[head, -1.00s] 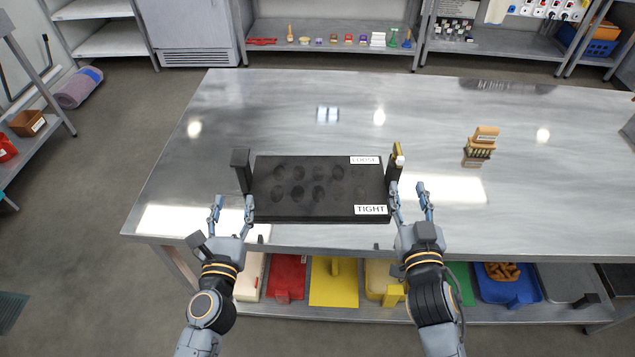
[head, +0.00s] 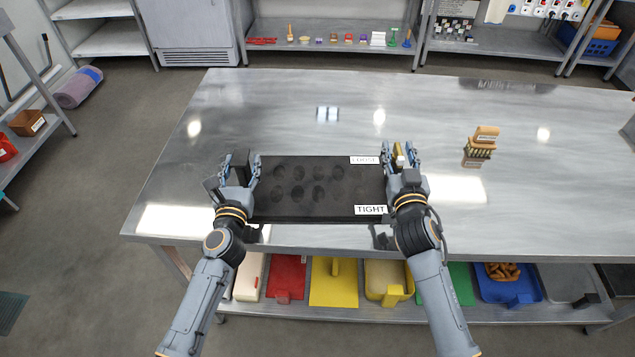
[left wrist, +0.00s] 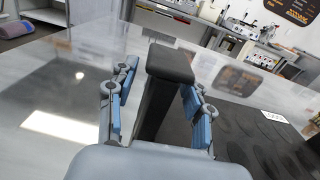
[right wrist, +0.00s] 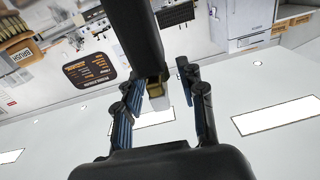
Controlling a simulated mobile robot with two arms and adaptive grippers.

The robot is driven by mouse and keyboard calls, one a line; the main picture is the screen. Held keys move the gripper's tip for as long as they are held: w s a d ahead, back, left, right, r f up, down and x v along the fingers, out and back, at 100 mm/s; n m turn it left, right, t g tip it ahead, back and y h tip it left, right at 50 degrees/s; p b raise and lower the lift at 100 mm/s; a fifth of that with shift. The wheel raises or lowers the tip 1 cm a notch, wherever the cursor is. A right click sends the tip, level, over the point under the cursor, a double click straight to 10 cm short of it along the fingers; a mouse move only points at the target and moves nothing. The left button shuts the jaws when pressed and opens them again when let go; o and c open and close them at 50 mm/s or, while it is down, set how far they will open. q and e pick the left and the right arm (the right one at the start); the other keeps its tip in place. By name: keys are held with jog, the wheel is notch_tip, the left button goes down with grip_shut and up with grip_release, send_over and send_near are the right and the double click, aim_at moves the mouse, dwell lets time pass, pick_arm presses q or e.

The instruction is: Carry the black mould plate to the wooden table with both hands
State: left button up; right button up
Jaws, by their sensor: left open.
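The black mould plate (head: 318,207) lies on the steel table, with round hollows in its top and labels "LOOSE" and "TIGHT" on its right side. A dark upright handle stands at each end. My left gripper (head: 241,163) is open, its fingers on either side of the left handle (left wrist: 168,66), which shows between them in the left wrist view. My right gripper (head: 399,153) is at the right handle (right wrist: 137,35). In the right wrist view its fingers stand apart with the handle between them, and a gap shows. The wooden table is not in view.
The steel table (head: 270,100) is mostly clear around the plate. Coloured trays and bins (head: 390,283) sit on the shelf under the table. Grey floor is free at the left.

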pick_arm(q)
jog(key=c, duration=0.7)
pick_arm(e)
jog(key=c, duration=0.6)
pick_arm(q)
grip_shut()
pick_arm(e)
grip_shut()
pick_arm(q)
jog(key=shift+r, duration=0.1)
pick_arm(e)
jog(key=shift+r, duration=0.1)
